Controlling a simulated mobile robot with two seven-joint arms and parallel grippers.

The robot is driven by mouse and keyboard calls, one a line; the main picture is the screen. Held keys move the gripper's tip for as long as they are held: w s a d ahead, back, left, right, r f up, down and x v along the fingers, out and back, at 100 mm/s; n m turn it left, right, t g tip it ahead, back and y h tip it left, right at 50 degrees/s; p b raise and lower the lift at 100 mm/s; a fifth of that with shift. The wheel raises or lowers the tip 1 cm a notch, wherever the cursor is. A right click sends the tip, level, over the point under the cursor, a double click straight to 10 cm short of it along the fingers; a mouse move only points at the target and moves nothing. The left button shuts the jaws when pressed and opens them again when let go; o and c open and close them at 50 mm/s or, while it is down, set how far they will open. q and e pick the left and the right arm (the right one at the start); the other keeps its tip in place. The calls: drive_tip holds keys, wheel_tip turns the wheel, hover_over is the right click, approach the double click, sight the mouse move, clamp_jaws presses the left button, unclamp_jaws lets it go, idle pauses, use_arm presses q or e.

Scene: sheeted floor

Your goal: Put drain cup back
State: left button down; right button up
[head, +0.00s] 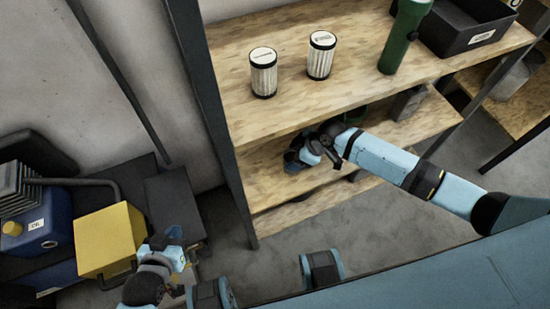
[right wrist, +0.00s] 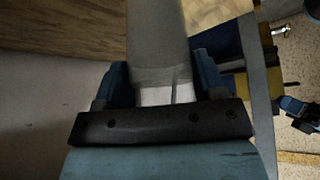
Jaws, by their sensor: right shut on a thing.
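My right gripper (head: 297,156) reaches in between the top shelf board and the board below. In the right wrist view, my right gripper (right wrist: 160,78) is shut on a smooth grey tapered thing, which I take to be the drain cup (right wrist: 158,38). Its far end runs out of the top of that view. In the head view I cannot make the cup out at the gripper. My left gripper (head: 174,247) is low at the left, beside a yellow box (head: 108,240); its jaw opening is not clear.
A dark shelf post (head: 210,80) stands left of my right gripper. A blue container (head: 45,225) is far left.

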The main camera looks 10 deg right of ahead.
drive_tip(key=a+f, duration=0.1)
drive_tip(key=a, duration=0.1)
drive_tip(key=w+a+f, duration=0.2)
drive_tip(key=a, duration=0.1)
drive_tip(key=shift+w+a+f+b, duration=0.15)
drive_tip(key=shift+a+b, duration=0.15)
drive_tip(key=shift+b, duration=0.05)
drive_tip(key=shift+f, duration=0.2)
drive_tip(key=o, duration=1)
use_arm(q)
drive_tip(key=shift+f, duration=0.1)
